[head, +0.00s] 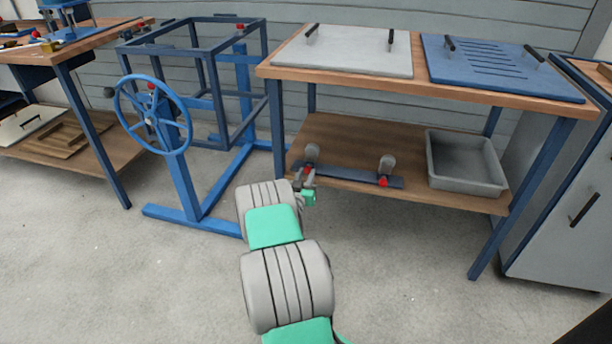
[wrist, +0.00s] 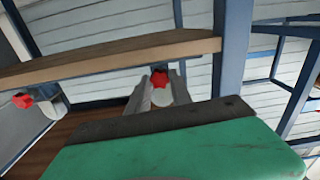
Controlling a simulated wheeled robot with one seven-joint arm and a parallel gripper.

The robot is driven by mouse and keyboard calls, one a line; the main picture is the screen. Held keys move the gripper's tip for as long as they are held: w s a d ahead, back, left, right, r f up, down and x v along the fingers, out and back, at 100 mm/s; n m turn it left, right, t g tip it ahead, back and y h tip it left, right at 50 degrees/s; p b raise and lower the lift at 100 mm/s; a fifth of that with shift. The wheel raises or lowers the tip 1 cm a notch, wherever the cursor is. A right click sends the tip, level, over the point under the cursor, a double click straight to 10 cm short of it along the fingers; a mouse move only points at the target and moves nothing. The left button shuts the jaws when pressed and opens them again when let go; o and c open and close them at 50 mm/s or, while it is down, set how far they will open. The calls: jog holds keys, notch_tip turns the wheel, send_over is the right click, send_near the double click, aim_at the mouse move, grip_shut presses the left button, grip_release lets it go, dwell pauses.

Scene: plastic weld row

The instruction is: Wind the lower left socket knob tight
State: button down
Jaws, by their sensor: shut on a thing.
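The lower left socket knob is a small red knob (head: 307,170) at the front of a grey socket (head: 312,152). This socket stands at the left end of a dark bar (head: 345,176) on the bench's lower shelf. My gripper (head: 308,180) reaches it from the front and partly covers it. In the wrist view the red star-shaped knob (wrist: 161,79) shows between the tips of my two grey fingers, which are shut on it. How tight the knob is cannot be told.
A second grey socket (head: 387,163) with a red knob (head: 383,182) is at the bar's right end. A grey tray (head: 466,186) stands right of it on the shelf (head: 340,135). The wooden bench top (head: 420,80) lies above. A blue handwheel stand (head: 185,190) is to the left.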

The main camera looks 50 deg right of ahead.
dwell(0.4)
jog(key=shift+n, duration=3.1)
jog(key=c, duration=1.1)
grip_release()
jog(key=shift+c, duration=0.2)
